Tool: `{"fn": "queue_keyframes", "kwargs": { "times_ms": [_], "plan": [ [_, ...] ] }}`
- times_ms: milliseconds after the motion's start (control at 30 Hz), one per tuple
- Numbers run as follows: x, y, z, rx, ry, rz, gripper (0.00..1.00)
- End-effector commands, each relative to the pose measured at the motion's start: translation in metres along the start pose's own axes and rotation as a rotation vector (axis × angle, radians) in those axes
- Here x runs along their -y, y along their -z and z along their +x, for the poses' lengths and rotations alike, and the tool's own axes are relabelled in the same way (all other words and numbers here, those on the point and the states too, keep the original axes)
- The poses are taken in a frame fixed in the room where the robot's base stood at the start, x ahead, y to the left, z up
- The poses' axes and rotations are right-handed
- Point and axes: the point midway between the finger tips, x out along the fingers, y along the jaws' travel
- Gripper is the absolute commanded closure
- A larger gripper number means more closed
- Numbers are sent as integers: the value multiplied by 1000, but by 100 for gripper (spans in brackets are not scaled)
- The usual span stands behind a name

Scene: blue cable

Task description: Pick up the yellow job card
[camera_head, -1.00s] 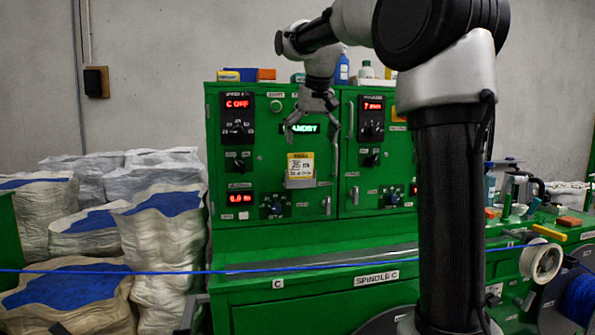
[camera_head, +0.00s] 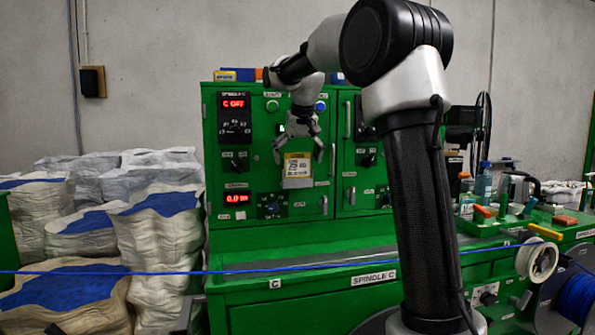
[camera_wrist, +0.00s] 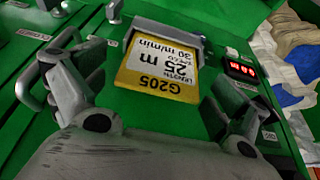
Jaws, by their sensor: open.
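The yellow job card (camera_head: 297,166) sits upright in a holder on the front of the green cabinet. It has a white middle band with print, and in the wrist view the card (camera_wrist: 158,68) appears upside down, reading G205, 25 m, 30 m/min. My gripper (camera_head: 298,153) is open in front of the cabinet, its fingers spread to either side of the card's upper part. In the wrist view my open gripper (camera_wrist: 150,95) has one finger left and one right of the card. Nothing is between the fingertips that I can see touching them.
The green cabinet (camera_head: 258,160) carries displays, knobs and a door handle close to the card. A blue cable (camera_head: 150,272) runs taut across the front. White sacks (camera_head: 155,240) stand at the left. Bottles and tools crowd the bench at the right.

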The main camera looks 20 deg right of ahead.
Motion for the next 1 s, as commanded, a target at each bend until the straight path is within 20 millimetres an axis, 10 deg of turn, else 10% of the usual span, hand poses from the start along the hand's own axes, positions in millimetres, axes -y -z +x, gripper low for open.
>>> {"fn": "queue_keyframes", "kwargs": {
  "times_ms": [267, 667, 1000],
  "plan": [
    [0, 0, 0, 0, 0, 0, 45],
    [0, 2, -4, -1, 0, 0, 46],
    [0, 19, -44, -2, 1, 0, 46]
  ]
}}
